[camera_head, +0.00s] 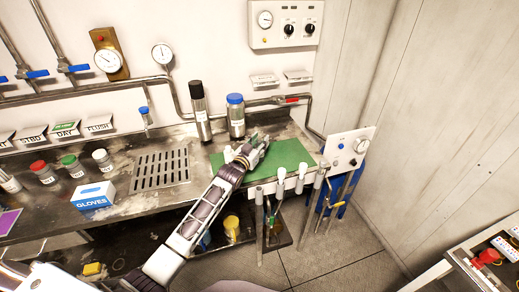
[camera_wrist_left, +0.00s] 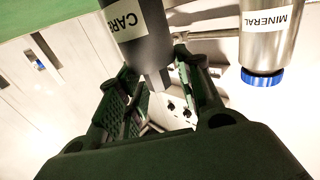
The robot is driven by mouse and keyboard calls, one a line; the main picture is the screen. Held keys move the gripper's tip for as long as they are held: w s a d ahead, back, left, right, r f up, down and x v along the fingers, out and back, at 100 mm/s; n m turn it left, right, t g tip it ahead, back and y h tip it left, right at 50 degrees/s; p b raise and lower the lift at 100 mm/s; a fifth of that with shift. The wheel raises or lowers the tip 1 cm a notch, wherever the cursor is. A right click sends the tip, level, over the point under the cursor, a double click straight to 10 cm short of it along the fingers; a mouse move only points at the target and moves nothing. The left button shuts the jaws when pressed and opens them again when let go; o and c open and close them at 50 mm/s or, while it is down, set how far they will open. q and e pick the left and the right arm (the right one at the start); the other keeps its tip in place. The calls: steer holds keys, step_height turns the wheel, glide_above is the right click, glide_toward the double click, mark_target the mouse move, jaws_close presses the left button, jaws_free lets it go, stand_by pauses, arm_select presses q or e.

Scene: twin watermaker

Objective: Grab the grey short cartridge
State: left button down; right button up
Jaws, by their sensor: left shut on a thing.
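The grey short cartridge (camera_wrist_left: 136,38) shows in the left wrist view as a dark grey cylinder with a white label reading "CAR…", partly cut off by the top edge. My left gripper (camera_wrist_left: 156,100) is shut on its narrower end, with a dark green finger on each side. In the head view my left gripper (camera_head: 254,147) is over the green mat (camera_head: 290,155) on the bench, and the cartridge is mostly hidden by the gripper there. My right gripper is not in view.
A steel canister with a blue cap (camera_head: 236,117), labelled "MINERAL" in the wrist view (camera_wrist_left: 265,35), stands close beside my left gripper. A taller black-capped canister (camera_head: 200,115) stands left of it. A drain grate (camera_head: 160,169), glove box (camera_head: 94,195) and small jars are further left.

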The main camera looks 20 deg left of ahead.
arm_select(q)
steer(key=shift+r, duration=0.1)
steer(key=shift+r, duration=4.95)
